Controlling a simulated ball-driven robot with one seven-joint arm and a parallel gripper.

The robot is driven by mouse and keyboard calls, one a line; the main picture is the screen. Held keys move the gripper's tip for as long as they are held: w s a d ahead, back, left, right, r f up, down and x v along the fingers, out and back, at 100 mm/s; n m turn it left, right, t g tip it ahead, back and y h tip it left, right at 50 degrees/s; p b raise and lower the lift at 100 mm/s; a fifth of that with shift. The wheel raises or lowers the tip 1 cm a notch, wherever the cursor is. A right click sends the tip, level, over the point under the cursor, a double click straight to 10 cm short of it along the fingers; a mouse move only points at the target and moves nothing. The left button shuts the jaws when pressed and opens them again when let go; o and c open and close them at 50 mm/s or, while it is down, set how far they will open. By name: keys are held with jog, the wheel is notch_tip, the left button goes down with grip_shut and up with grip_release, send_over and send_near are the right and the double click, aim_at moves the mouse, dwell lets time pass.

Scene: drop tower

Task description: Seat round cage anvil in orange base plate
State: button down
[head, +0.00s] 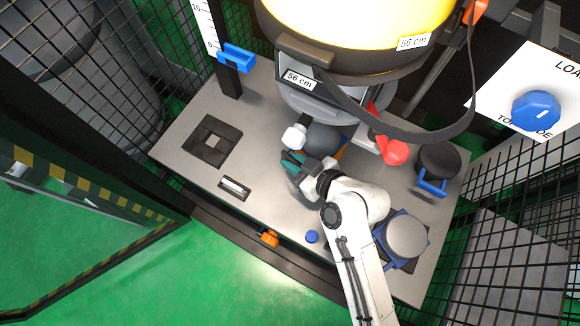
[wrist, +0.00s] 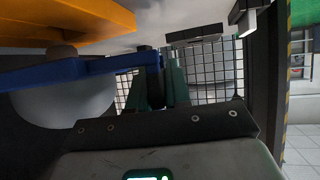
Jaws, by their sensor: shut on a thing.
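The orange base plate (head: 341,154) shows only as a small strip under the drop tower, beside a grey rounded body (head: 322,138). In the wrist view, an orange slab (wrist: 65,18) fills the upper left. My gripper (head: 292,160) is at the front left of the grey body, its teal fingers closed. In the wrist view, my gripper (wrist: 155,85) is shut on the end of a blue bar handle (wrist: 75,71). The handle runs left across a grey rounded body (wrist: 65,100), apparently the round cage anvil, close to the orange slab. Whether it is seated cannot be told.
The heavy drop weight (head: 345,60) hangs directly above. A red part (head: 394,151) sits to the right. A dark round piece (head: 438,160) and a grey round piece (head: 406,236), both with blue handles, stand at right. A black square frame (head: 212,141) lies left.

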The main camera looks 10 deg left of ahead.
jog(key=shift+w+f+b, duration=0.1)
jog(key=shift+f+b, duration=1)
jog(key=shift+f, duration=0.15)
jog(key=shift+f, duration=0.15)
jog(key=c, duration=1)
grip_release()
jog(key=shift+f, duration=0.1)
jog(key=shift+s+f, duration=0.2)
jog(key=shift+s, duration=0.05)
jog(key=p+v, duration=0.1)
jog(key=v, duration=1)
jog(key=shift+p, duration=0.35)
jog(key=shift+w+r, duration=0.1)
jog(key=shift+w, duration=0.05)
